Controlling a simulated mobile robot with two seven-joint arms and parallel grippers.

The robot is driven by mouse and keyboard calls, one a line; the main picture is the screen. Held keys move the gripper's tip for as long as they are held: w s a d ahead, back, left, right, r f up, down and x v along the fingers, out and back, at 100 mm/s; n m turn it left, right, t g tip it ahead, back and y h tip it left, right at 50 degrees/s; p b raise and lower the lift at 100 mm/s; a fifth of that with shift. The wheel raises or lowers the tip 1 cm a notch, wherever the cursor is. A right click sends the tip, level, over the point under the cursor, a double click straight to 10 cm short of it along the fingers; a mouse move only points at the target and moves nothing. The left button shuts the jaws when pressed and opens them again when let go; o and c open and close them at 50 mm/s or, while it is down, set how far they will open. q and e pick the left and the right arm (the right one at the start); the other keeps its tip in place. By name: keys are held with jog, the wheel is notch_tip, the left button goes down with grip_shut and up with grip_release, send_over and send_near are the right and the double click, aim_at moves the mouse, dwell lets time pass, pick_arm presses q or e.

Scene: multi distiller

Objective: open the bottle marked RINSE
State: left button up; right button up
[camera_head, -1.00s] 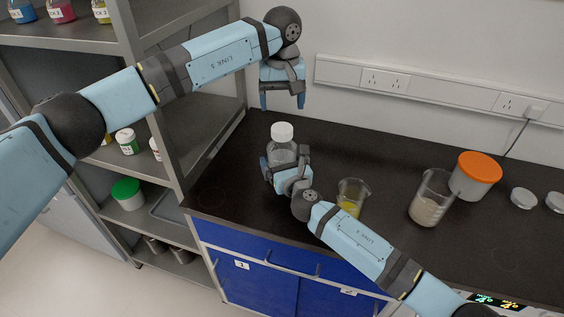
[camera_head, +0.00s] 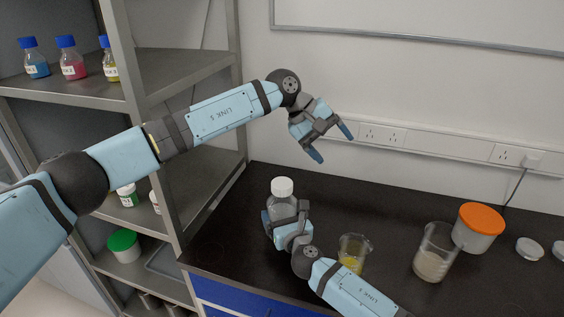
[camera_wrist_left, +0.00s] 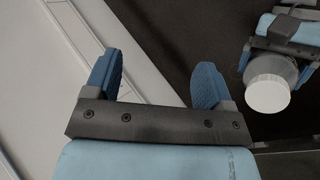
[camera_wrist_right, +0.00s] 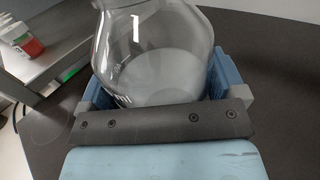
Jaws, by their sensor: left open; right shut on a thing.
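A clear glass bottle with a white cap (camera_head: 282,187) stands upright on the dark bench; its marking cannot be read in the head view. My right gripper (camera_head: 283,226) is shut around the body of this bottle (camera_wrist_right: 155,55), which the right wrist view shows close up between the fingers. My left gripper (camera_head: 331,144) is open and empty, up and to the right of the cap, in front of the wall. In the left wrist view, its spread fingers (camera_wrist_left: 156,85) have nothing between them, and the white cap (camera_wrist_left: 267,93) lies to their right.
A beaker of yellow liquid (camera_head: 352,254) stands right of the bottle. Further right are a beaker with pale contents (camera_head: 434,252), an orange-lidded tub (camera_head: 480,228) and a loose pale lid (camera_head: 529,248). A metal shelf (camera_head: 185,70) with small bottles stands at left.

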pick_arm(q)
jog(key=w+d+r+n+t+h, duration=0.2)
jog(key=d+r+n+h, duration=0.15)
jog(key=r, duration=0.25)
jog(key=w+d+r+n+t+h, duration=0.1)
jog(key=w+d+r+n+h, duration=0.1)
jog(key=r+h, duration=0.3)
jog(key=w+a+r+n+t+y, duration=0.2)
jog(key=w+a+n+t, duration=0.1)
jog(key=w+n+t, duration=0.4)
jog(key=w+a+r+n+t+y, duration=0.1)
jog(key=w+a+n+t+y, duration=0.2)
jog(key=n+t, duration=0.5)
pick_arm(e)
jog(key=shift+f, duration=0.1)
pick_arm(q)
jog(key=n+g+y, duration=1.1)
jog(key=g+y, duration=0.1)
jog(key=g, duration=0.5)
send_over(282, 183)
jog(key=shift+h, duration=0.25)
jog(key=f, duration=1.8)
jog(key=shift+w, duration=0.3)
jog(key=shift+s+f, duration=0.2)
jog(key=shift+s, duration=0.05)
jog(key=shift+s+f, duration=0.1)
jog(key=shift+f, duration=0.25)
notch_tip(282, 183, down, 7)
